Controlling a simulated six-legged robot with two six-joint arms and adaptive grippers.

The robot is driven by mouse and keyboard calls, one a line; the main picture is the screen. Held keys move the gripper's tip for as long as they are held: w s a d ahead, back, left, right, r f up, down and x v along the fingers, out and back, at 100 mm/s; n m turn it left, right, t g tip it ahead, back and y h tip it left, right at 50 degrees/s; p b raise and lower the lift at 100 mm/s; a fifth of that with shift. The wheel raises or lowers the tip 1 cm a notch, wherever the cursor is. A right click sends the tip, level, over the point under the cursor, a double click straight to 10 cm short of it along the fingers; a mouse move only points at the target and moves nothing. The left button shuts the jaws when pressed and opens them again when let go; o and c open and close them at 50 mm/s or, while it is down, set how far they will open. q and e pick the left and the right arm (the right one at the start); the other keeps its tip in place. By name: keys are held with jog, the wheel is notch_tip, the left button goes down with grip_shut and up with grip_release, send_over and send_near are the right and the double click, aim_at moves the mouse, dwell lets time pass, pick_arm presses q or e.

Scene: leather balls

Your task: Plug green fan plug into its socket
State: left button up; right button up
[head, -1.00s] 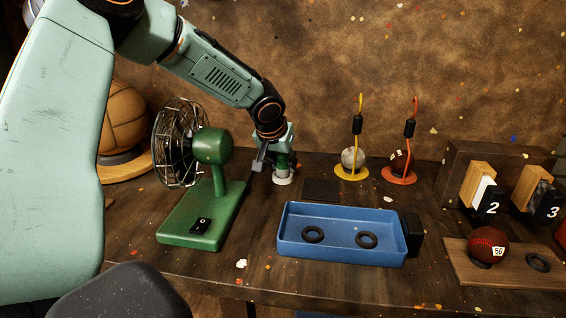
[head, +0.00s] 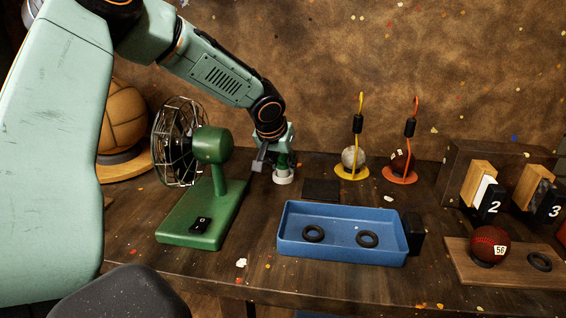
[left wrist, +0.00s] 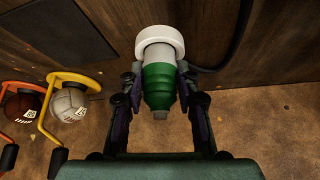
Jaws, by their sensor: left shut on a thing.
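The green fan (head: 212,145) stands on its green base at the left of the bench. A white round socket (head: 283,180) stands on the bench to the right of the fan. My left gripper (head: 280,160) is directly above it, pointing down. In the left wrist view, my left gripper (left wrist: 158,85) is shut on the green plug (left wrist: 158,85), with a finger on each side. The plug's pale collar meets the white socket (left wrist: 159,40) in line with it. How deep the plug sits in the socket cannot be told. My right gripper is not in view.
A blue tray (head: 340,256) with two black rings lies right of the fan. Two balls on yellow (head: 351,174) and orange (head: 399,177) hooked stands are behind it. A dark flat pad (head: 321,190) lies near the socket. A dark cable (left wrist: 222,60) runs beside the socket.

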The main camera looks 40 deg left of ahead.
pick_arm(q)
jog(key=shift+f+b, duration=0.3)
jog(key=shift+b, duration=0.1)
dwell(0.5)
jog(key=shift+s+d+f+b, duration=0.2)
jog(key=shift+s+f+b, duration=0.2)
jog(key=shift+f, duration=0.1)
dwell(0.3)
jog(key=shift+w+a+r+p, duration=0.1)
jog(key=shift+w+r+p, duration=0.15)
jog(key=shift+r+p, duration=0.25)
jog(key=shift+w+r, duration=0.1)
jog(key=shift+r, duration=0.1)
jog(key=shift+r, duration=0.15)
jog(key=shift+w+a+r+b, duration=0.1)
jog(key=shift+w+b, duration=0.05)
jog(key=shift+b, duration=0.25)
dwell(0.8)
dwell(0.3)
jog(key=shift+f+b, duration=0.25)
jog(key=shift+b, duration=0.3)
dwell(2.2)
